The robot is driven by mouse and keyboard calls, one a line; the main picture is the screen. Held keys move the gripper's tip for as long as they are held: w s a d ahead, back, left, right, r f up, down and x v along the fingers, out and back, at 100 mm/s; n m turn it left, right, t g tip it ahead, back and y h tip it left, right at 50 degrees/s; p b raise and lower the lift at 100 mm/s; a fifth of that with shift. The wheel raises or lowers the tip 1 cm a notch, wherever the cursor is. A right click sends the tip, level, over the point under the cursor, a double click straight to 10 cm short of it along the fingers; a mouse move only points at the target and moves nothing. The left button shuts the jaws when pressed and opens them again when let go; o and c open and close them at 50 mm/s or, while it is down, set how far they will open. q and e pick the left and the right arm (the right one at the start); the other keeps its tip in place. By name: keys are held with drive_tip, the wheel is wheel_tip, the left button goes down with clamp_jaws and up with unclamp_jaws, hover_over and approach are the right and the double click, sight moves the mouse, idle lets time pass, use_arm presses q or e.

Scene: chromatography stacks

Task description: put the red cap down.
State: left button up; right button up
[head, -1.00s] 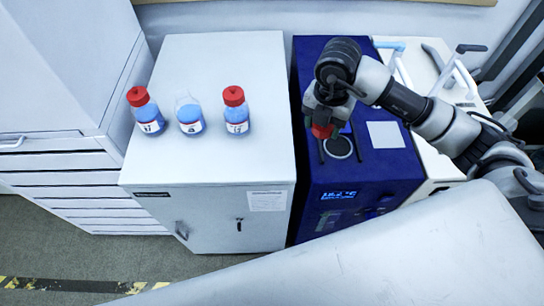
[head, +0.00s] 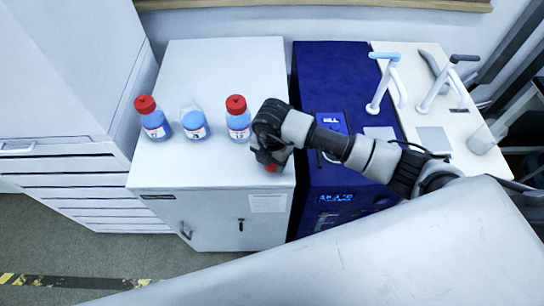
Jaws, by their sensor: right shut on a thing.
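My right gripper (head: 270,164) is over the right front part of the white cabinet top, in front of the right bottle. It is shut on the red cap (head: 272,168), which shows only as a small red patch below the wrist. Whether the cap touches the cabinet top (head: 200,172) cannot be told. The middle bottle (head: 194,122) has blue liquid and no cap. The left bottle (head: 154,122) and the right bottle (head: 238,121) also hold blue liquid and wear red caps. My left gripper is not in view.
The blue instrument (head: 325,72) stands right of the cabinet, under my right forearm. A white bench with pipettes (head: 380,85) is further right. The cabinet top is clear behind the bottles and at its front left.

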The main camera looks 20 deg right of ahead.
drive_tip(key=shift+f, duration=0.3)
drive_tip(key=shift+f, duration=0.1)
drive_tip(key=shift+f, duration=0.1)
drive_tip(key=o, duration=0.9)
